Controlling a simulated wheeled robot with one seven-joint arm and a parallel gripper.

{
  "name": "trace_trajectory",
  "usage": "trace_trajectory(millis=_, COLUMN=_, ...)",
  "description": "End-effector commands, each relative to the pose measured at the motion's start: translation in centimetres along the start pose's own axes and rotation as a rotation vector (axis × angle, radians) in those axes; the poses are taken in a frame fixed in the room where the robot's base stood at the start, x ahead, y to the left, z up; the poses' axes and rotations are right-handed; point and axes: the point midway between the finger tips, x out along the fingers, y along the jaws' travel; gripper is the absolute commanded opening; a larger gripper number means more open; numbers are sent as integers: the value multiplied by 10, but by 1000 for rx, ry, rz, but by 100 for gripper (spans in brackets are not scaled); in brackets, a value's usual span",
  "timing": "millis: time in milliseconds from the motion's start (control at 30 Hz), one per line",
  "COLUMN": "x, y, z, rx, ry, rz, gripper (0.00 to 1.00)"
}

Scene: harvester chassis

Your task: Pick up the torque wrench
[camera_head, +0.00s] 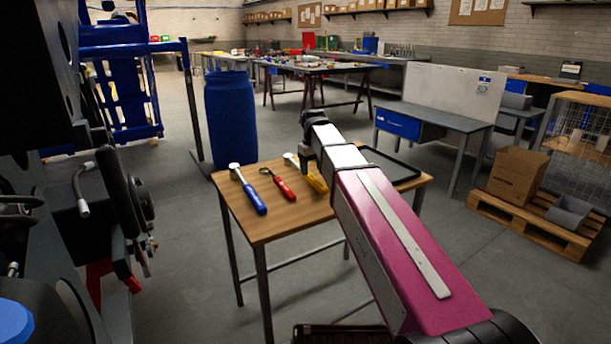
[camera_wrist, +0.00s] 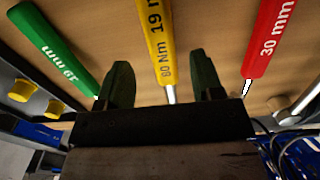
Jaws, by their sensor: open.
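The torque wrench, with a yellow handle marked "60 Nm" (camera_wrist: 158,40), lies on the wooden table. In the head view its yellow handle (camera_head: 317,183) shows just left of my arm, partly covered by it. My gripper (camera_wrist: 162,78) is open. Its two dark fingers stand on either side of the yellow wrench's lower handle and shaft, apart from it. A red-handled wrench marked "30 mm" (camera_wrist: 270,35) lies right of the fingers in the wrist view. A green-handled one marked "19 mm" (camera_wrist: 55,45) lies to the left. The torque wrench's head is hidden in the wrist view.
The wooden table (camera_head: 262,228) also holds a blue-handled tool (camera_head: 250,196) and a dark tray (camera_head: 402,173) at its right. A blue barrel (camera_head: 230,120) stands behind. Dark machinery (camera_head: 75,190) stands at the left. A pallet with a box (camera_head: 517,174) is at the right.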

Motion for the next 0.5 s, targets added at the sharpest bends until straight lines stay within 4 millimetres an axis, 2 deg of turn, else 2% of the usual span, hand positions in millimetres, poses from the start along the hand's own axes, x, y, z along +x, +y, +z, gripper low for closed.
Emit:
trace_trajectory(millis=300, x=39, y=-3, z=-2, rx=0, ry=0, rz=0, gripper=61)
trace_trajectory(millis=500, x=43, y=-2, z=-2, rx=0, ry=1, rz=0, gripper=61)
